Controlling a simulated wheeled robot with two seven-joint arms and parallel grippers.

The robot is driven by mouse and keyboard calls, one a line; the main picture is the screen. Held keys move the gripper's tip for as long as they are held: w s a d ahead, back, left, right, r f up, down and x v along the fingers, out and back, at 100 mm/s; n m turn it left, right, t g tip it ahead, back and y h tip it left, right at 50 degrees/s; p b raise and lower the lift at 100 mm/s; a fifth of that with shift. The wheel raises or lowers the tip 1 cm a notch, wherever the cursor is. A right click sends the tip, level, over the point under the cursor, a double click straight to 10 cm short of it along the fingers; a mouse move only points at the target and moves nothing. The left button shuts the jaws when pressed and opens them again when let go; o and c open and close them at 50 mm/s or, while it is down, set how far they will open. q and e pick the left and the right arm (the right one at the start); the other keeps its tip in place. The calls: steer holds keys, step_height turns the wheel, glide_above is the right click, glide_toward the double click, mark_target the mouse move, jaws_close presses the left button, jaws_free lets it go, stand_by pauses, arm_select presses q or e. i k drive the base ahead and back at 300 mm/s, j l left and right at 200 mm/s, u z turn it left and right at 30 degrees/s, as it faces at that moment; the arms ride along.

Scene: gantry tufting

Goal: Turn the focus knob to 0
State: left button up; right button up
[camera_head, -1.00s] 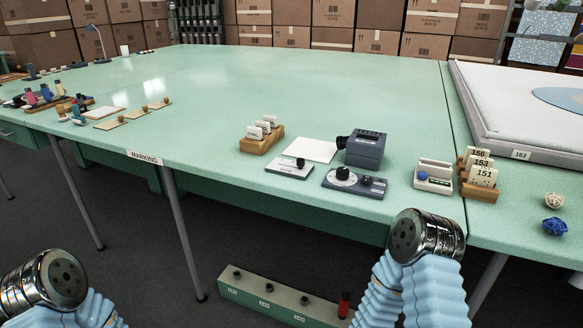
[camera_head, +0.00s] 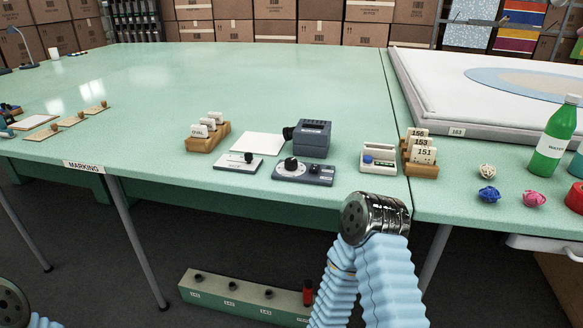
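A low grey-blue control box (camera_head: 303,173) sits near the front edge of the green table. It carries a round white dial with a black knob (camera_head: 291,163) at its left and a smaller dark knob (camera_head: 314,168) at its right. The labels and knob settings are too small to read, so I cannot tell which knob is focus. A dark grey projector-like device (camera_head: 312,138) stands just behind the box. A metal joint of my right arm shows in front of the table, below and right of the box. No gripper fingers are visible on either arm.
A flat panel (camera_head: 238,162) lies left of the box, with a white sheet (camera_head: 257,145) behind. A wooden card holder (camera_head: 207,137), a white holder (camera_head: 378,160) and a numbered card rack (camera_head: 420,158) stand nearby. A green bottle (camera_head: 553,141) stands right.

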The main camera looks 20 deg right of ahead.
mark_target(290, 164)
steer(key=i+j, duration=0.2)
steer(key=j, duration=0.2)
steer(key=i+j+z, duration=0.1)
steer(key=z, duration=0.35)
steer(key=j+z, duration=0.3)
steer(key=z, duration=0.15)
steer(key=j+z, duration=0.2)
steer(key=z, duration=0.25)
steer(key=i+j, duration=0.05)
